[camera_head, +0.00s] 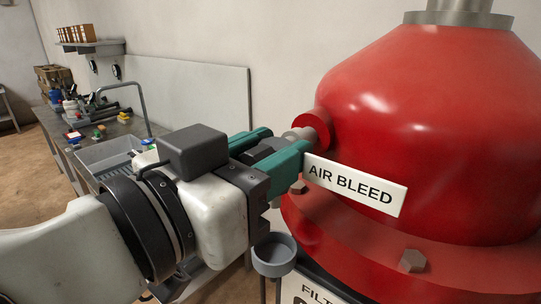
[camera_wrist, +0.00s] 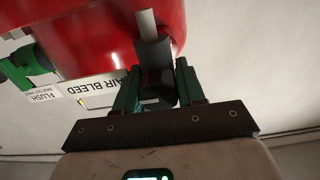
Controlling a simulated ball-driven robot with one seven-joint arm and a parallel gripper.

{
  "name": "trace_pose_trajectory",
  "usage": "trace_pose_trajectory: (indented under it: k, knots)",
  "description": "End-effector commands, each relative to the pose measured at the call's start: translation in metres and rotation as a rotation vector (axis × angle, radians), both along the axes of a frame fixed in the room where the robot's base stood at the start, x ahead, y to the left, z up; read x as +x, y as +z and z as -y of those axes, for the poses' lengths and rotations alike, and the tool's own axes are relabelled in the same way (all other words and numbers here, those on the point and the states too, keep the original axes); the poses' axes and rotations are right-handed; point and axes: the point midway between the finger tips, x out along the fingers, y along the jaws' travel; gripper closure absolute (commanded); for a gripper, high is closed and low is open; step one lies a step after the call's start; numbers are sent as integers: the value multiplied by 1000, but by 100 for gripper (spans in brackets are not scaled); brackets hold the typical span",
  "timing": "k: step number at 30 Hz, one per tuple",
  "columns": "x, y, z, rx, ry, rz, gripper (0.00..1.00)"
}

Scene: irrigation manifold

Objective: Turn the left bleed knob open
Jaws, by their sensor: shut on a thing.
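The red filter vessel (camera_head: 430,110) fills the right of the head view. A short red boss (camera_head: 320,125) with a grey stem (camera_head: 299,134) sticks out of its left side, beside the white AIR BLEED label (camera_head: 355,185). My gripper (camera_head: 288,139) has its green fingers on either side of the dark bleed knob (camera_head: 262,150) at the stem's end, shut on it. In the wrist view the dark knob (camera_wrist: 157,88) sits between the two fingers, with the grey stem (camera_wrist: 149,30) beyond. The fingers hide part of the knob; its turned angle cannot be told.
A grey cup (camera_head: 274,252) stands below my gripper. A bolted red flange (camera_head: 440,268) rings the vessel. A bench (camera_head: 60,135) with a grey tray (camera_head: 110,155) and loose parts is behind at left. The wrist view shows a green part (camera_wrist: 28,62) near a FLUSH label (camera_wrist: 46,95).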

Motion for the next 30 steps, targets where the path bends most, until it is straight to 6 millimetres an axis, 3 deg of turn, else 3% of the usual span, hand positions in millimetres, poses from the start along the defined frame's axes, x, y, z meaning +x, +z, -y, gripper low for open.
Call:
trace_pose_trajectory:
  k: [1, 2, 8, 19, 30]
  knots:
    - [0, 1, 0, 1, 2, 1, 92]
    - [0, 0, 0, 1, 2, 1, 60]
    - [0, 0, 0, 0, 1, 0, 41]
    - [-5, -1, -5, -1, 2, -1, 40]
    - [-57, -2, -46, 0, 4, 0, 40]
